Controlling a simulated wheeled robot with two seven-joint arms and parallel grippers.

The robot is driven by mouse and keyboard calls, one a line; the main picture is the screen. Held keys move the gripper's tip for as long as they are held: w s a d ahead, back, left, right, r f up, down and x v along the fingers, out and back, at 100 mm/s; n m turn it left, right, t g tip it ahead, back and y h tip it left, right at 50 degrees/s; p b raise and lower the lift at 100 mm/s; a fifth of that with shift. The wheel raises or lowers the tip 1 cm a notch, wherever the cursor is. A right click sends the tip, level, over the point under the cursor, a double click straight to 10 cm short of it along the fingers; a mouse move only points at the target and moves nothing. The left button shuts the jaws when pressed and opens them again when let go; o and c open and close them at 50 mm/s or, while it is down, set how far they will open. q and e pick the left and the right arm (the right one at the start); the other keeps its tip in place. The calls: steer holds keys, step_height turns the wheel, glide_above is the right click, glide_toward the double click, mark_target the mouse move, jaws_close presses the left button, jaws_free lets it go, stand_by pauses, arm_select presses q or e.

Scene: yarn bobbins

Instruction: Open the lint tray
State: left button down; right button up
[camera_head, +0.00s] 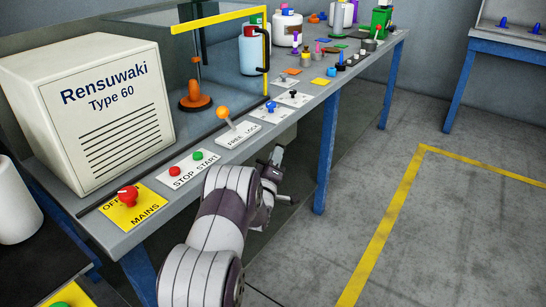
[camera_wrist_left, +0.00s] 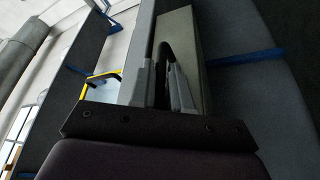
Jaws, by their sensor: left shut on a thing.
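The lint tray (camera_head: 287,136) shows in the head view as a pale box under the bench edge, mostly hidden by the bench top and my left arm. In the left wrist view its pale front (camera_wrist_left: 192,48) is seen close up with a dark handle (camera_wrist_left: 166,48). My left gripper (camera_head: 277,158) is below the bench edge, at the tray. Its fingers (camera_wrist_left: 168,75) are shut on the handle in the left wrist view. I cannot tell how far out the tray stands. My right gripper is not in view.
The bench (camera_head: 228,149) carries a red mains switch (camera_head: 128,195), stop/start buttons (camera_head: 186,164) and an orange free/lock lever (camera_head: 223,113). A yellow-framed guard (camera_head: 221,18) stands behind. A blue bench leg (camera_head: 325,155) is right of my arm. The floor at right is clear.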

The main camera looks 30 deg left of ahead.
arm_select(q)
steer(key=s+d, duration=0.1)
steer(key=d, duration=2.1)
steer(key=shift+s+d, duration=0.25)
steer(key=shift+s, duration=0.15)
steer(key=c, duration=1.4)
jaws_free()
steer(key=shift+c, duration=0.2)
steer(key=p+v, duration=0.1)
steer(key=v, duration=1.1)
steer(key=shift+s+p, duration=0.3)
steer(key=shift+s, duration=0.05)
steer(key=shift+d, duration=0.1)
